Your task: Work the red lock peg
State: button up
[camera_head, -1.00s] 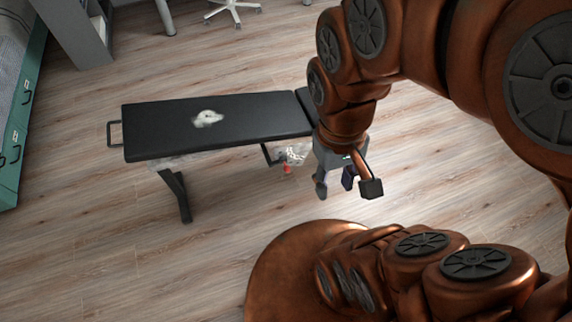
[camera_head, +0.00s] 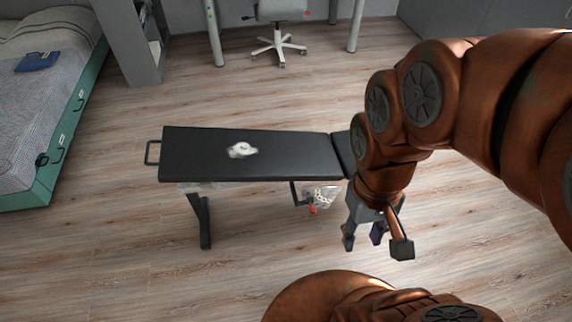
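The red lock peg (camera_head: 312,210) is a small red knob below the near edge of the black weight bench (camera_head: 205,158), next to a pale perforated plate (camera_head: 324,196). My gripper (camera_head: 363,240) hangs to the right of the peg, pointing down, with a clear gap between them in the picture. Its two fingers are spread apart and nothing shows between them. My copper-coloured arm hides part of the bench's right end.
A crumpled white thing (camera_head: 242,150) lies on the bench pad. A bench leg (camera_head: 203,222) stands at left. A bed with a green frame (camera_head: 62,150), a grey shelf unit (camera_head: 128,45) and a swivel chair (camera_head: 278,45) are farther off. The floor in front of the bench is clear.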

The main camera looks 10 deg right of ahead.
aim_at(312, 210)
jog(key=u, duration=0.45)
jog(key=k, duration=1.15)
jog(key=u, duration=1.05)
jog(key=i, duration=1.1)
jog(key=z, duration=0.85)
